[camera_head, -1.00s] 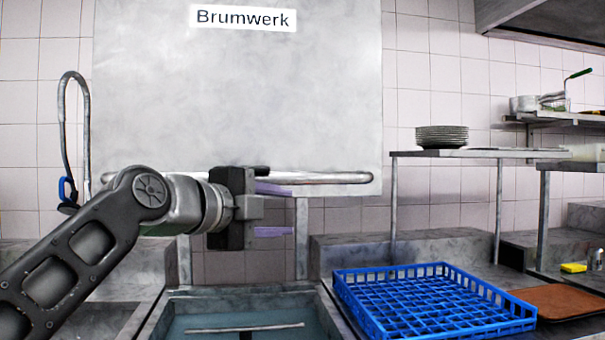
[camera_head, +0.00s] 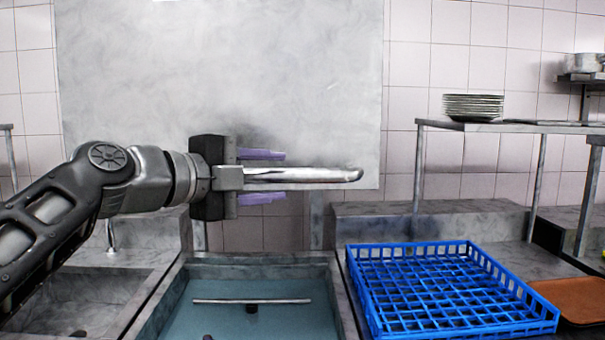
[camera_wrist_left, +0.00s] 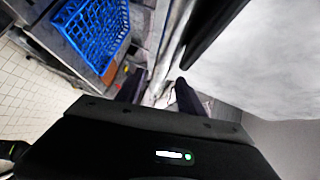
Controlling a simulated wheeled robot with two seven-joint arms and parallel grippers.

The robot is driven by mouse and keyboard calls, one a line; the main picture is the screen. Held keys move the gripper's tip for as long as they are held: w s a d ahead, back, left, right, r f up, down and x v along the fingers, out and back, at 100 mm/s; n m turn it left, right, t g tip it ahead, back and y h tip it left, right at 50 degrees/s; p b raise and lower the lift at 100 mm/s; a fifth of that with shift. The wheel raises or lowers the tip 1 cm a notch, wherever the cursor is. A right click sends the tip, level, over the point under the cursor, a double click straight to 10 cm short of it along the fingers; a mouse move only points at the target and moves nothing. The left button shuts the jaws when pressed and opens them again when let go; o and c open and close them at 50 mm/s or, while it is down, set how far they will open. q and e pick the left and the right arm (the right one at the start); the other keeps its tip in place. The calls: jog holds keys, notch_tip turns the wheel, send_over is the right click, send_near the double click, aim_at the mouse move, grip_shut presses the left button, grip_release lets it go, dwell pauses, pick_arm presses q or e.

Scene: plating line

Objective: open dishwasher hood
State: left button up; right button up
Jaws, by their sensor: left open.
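The dishwasher hood (camera_head: 220,70) is a large pale grey metal panel in the head view. Its lower edge is above the basin, with a gap below it. A metal bar handle (camera_head: 325,175) runs along that lower edge. My left gripper (camera_head: 263,177) is open, its two purple fingers pointing right, one above and one below the bar. In the left wrist view the bar (camera_wrist_left: 161,88) passes between the dark fingers. I cannot tell whether they touch it. The gripper and wrist hide the handle's left part. My right gripper is not in view.
Below the hood is a basin (camera_head: 176,300) with a bluish floor and a metal rod. A blue rack (camera_head: 450,325) stands to its right, near a brown tray (camera_head: 575,300). A stack of plates (camera_head: 472,106) is on a raised shelf (camera_head: 510,127). A sink (camera_head: 75,300) is at left.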

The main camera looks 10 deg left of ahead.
aim_at(298, 174)
pick_arm(q)
jog(key=p+x, duration=0.1)
jog(key=x, duration=0.2)
jog(key=p+x, duration=0.2)
jog(key=x, duration=0.1)
jog(key=shift+w+d+r+p, duration=0.15)
jog(key=shift+w+r+p, duration=0.05)
jog(key=shift+p, duration=0.1)
jog(key=shift+w+d+f, duration=0.25)
jog(key=shift+w+d, duration=0.05)
jog(key=shift+w, duration=0.25)
grip_shut()
dwell(0.7)
